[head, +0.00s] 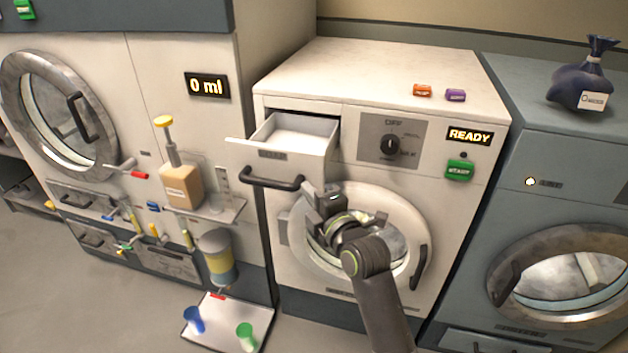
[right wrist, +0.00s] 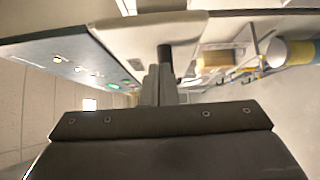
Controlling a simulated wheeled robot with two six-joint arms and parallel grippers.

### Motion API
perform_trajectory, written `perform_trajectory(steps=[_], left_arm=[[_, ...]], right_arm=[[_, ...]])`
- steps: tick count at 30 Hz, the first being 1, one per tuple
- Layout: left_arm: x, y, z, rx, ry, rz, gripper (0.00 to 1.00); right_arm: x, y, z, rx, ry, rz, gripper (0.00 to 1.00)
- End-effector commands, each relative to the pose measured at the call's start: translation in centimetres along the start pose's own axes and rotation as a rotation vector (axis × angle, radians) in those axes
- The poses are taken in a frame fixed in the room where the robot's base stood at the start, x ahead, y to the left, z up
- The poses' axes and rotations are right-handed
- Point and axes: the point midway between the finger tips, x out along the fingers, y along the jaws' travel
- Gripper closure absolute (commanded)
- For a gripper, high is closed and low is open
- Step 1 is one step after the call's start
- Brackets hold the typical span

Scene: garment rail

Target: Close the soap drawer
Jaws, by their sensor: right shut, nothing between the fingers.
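The soap drawer (head: 287,148) is pulled out at the upper left of the white middle washer (head: 375,80). Its pale inside shows, and a dark bar handle (head: 272,181) runs along its front. My right gripper (head: 314,192) is shut and empty, just right of the handle's right end. In the right wrist view its fingers (right wrist: 158,86) point at the drawer front (right wrist: 150,32), with the dark handle (right wrist: 166,58) close ahead of the tips. Whether they touch is unclear. My left gripper is not in view.
The washer's round door (head: 408,215) lies below, behind my right arm. A dispenser shelf with a tan bottle (head: 181,186) stands left of the drawer. An orange box (head: 422,90) and a purple box (head: 455,95) sit on the washer top. A tray (head: 262,308) with cups is on the floor.

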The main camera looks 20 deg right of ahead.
Motion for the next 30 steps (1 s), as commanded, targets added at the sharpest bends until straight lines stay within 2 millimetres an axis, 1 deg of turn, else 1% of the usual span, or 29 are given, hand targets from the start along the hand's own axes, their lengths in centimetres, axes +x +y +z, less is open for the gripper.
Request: perform_trajectory(steps=[1,8,20,26,30], left_arm=[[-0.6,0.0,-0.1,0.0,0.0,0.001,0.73],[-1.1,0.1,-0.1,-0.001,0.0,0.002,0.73],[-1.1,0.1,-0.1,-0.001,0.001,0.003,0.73],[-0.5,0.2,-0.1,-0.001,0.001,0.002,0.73],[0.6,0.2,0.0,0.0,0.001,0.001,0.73]], right_arm=[[0.5,0.3,0.6,-0.003,0.0,-0.003,1.0],[1.6,0.1,1.6,0.001,0.0,0.0,1.0],[1.7,0.0,1.8,0.002,0.0,0.0,1.0],[2.5,-0.1,2.5,-0.002,0.0,0.001,1.0],[4.0,-0.3,4.1,-0.004,0.0,0.001,1.0]])
